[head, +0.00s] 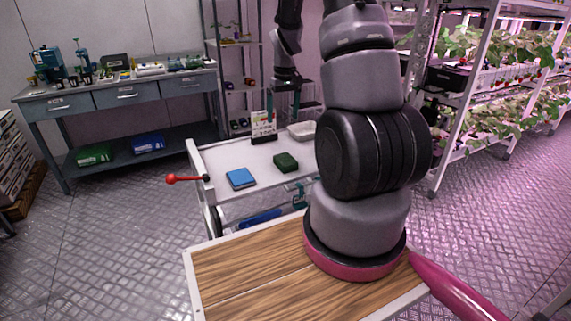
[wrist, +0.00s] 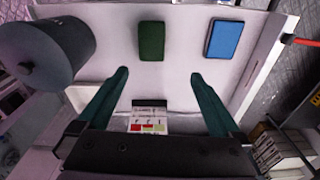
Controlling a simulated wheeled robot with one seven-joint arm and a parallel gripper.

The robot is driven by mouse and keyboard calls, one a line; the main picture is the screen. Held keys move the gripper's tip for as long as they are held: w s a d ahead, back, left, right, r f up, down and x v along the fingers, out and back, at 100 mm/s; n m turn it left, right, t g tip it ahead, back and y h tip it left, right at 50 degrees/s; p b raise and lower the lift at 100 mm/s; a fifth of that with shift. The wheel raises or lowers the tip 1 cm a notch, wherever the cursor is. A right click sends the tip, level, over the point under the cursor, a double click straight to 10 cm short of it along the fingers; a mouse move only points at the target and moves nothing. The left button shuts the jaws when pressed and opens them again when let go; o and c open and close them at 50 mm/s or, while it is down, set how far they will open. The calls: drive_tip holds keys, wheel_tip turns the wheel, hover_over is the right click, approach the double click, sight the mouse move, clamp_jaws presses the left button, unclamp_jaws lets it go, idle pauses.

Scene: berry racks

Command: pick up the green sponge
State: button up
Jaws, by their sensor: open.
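The green sponge (head: 286,163) is a dark green block lying flat on the white top of a cart (head: 222,158). In the wrist view the sponge (wrist: 151,41) lies beyond my fingertips, left of the middle of the gap. My gripper (wrist: 159,74) is open and empty, with its two teal fingers apart and not touching the sponge. In the head view my gripper (head: 283,105) is above the cart's far side, behind the sponge and pointing down. Nothing hides the sponge.
A blue pad (head: 241,178) lies left of the sponge; it also shows in the wrist view (wrist: 225,40). A small sign card (head: 263,126) stands at the cart's far edge, near my gripper. A pale tray (head: 302,131) is on the far right of the cart.

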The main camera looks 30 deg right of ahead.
drive_tip(key=g, duration=0.1)
hover_over(287, 160)
drive_tip(key=shift+n, duration=0.4)
wheel_tip(287, 160, down, 13)
drive_tip(key=shift+s+d+r, duration=0.15)
drive_tip(key=f, duration=0.5)
drive_tip(key=shift+a+f, duration=0.2)
drive_tip(key=shift+f, duration=0.15)
drive_tip(key=c, duration=1.3)
wheel_tip(287, 160, up, 10)
drive_tip(key=shift+r, duration=0.1)
